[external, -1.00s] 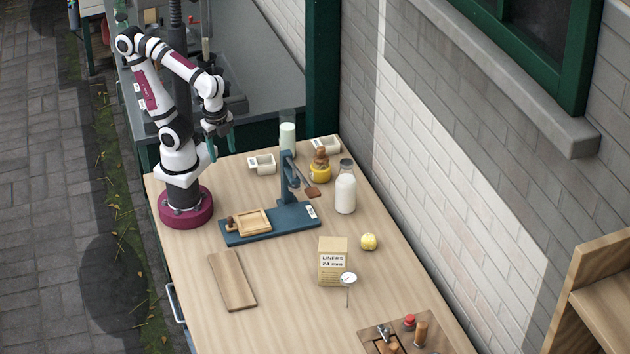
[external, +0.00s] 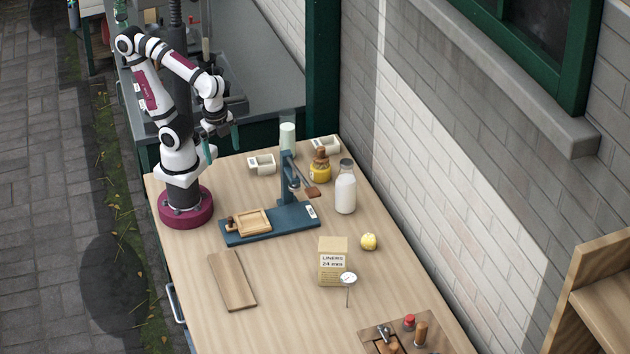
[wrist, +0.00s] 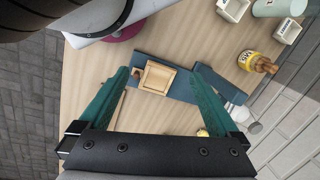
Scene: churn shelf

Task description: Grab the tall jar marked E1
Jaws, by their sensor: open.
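No mark E1 is legible in either view. A tall clear jar with pale green contents (external: 287,137) stands at the far end of the table, behind the blue press; a pale green cylinder (wrist: 272,8) at the top edge of the wrist view looks like the same jar. A tall white bottle with a grey top (external: 345,190) stands on the right side. My gripper (external: 222,147) is raised near the table's far left corner, left of the green jar and apart from it. In the wrist view its teal fingers (wrist: 158,98) are spread with nothing between them.
The blue press (external: 268,225) with a wooden tray stands mid-table. White tubs (external: 262,164) and a yellow jar (external: 320,172) are near the green jar. A liner box (external: 332,262), yellow lump (external: 369,241) and wooden board (external: 232,280) lie nearer. A brick wall borders the right.

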